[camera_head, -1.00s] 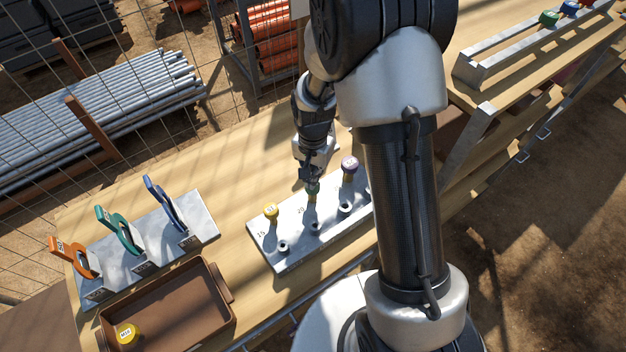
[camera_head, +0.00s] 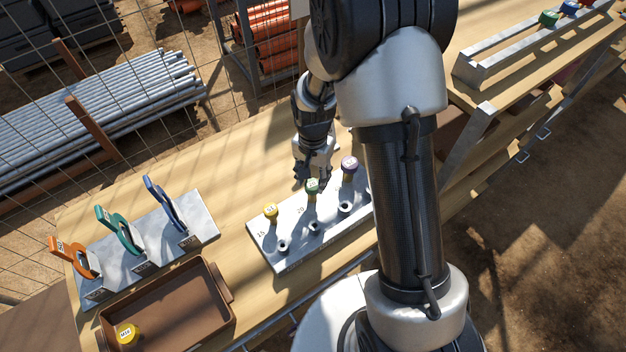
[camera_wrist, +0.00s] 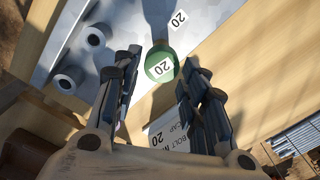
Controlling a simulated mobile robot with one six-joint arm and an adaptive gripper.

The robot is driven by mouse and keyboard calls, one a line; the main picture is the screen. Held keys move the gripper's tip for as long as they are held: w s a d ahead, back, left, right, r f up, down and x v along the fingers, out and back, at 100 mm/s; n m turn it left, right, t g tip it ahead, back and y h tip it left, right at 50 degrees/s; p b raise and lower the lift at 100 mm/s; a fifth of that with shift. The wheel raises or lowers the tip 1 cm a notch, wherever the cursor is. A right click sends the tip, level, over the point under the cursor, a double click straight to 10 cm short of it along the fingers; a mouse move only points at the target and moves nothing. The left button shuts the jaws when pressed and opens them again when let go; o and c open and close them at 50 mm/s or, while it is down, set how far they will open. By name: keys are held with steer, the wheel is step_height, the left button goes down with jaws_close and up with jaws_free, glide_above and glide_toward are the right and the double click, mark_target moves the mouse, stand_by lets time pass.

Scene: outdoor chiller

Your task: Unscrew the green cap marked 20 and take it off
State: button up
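The green cap marked 20 (camera_head: 312,186) sits on its post on the grey metal plate (camera_head: 268,246), in the middle of the row between the yellow and purple caps. In the wrist view the green cap (camera_wrist: 160,66) lies just ahead of and between my fingertips. My gripper (camera_head: 311,177) is open and empty, just behind and above the cap. In the wrist view a clear gap shows between its fingers (camera_wrist: 163,60). I cannot tell whether the cap's thread is loosened.
The yellow cap (camera_head: 270,210) and purple cap (camera_head: 349,164) stand on either side. Bare sockets (camera_head: 314,227) line the plate's front. A brown tray (camera_head: 222,277) holds a yellow cap (camera_head: 127,334). Colored-handled gauges (camera_head: 120,232) stand left.

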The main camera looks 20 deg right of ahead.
mark_target(313, 184)
steer(key=shift+f, duration=1.6)
step_height(313, 184, up, 7)
steer(key=p, duration=0.5)
steer(key=shift+s+d+r, duration=0.1)
steer(key=shift+d, duration=0.05)
steer(key=shift+a, duration=0.2)
steer(key=shift+w+r+p, duration=0.2)
steer(key=shift+r+p, duration=0.1)
steer(key=shift+r, duration=0.05)
step_height(313, 184, up, 11)
steer(key=shift+r, duration=0.15)
steer(key=shift+s, duration=0.1)
